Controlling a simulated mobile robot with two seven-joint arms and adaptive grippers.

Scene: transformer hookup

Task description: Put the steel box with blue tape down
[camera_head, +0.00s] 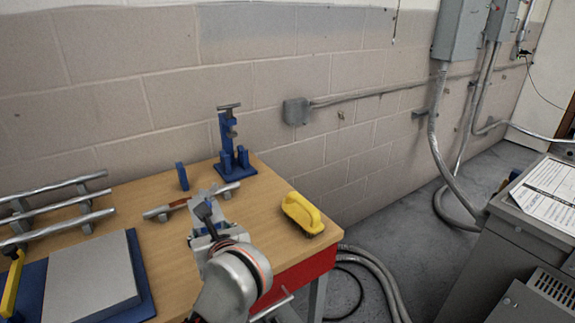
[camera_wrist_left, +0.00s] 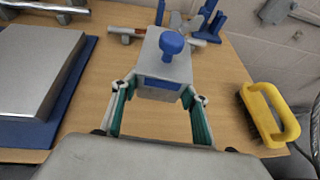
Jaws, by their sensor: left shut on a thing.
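The steel box (camera_wrist_left: 166,62) has a blue knob on top and a blue tape patch on its near face. It sits between the fingers of my left gripper (camera_wrist_left: 160,88) in the left wrist view, and the gripper is shut on it. In the head view the box (camera_head: 203,228) shows just beyond my left gripper (camera_head: 208,240), partly hidden by my wrist. It is over the wooden bench (camera_head: 262,215); I cannot tell whether its underside touches the top. My right gripper is in neither view.
A yellow-handled brush (camera_head: 302,213) lies near the bench's right edge. A blue stand (camera_head: 230,150) and a small rod rack (camera_head: 160,210) stand behind the box. A steel plate on a blue base (camera_head: 95,280) and a rail rack (camera_head: 60,205) occupy the left. Bare wood lies between.

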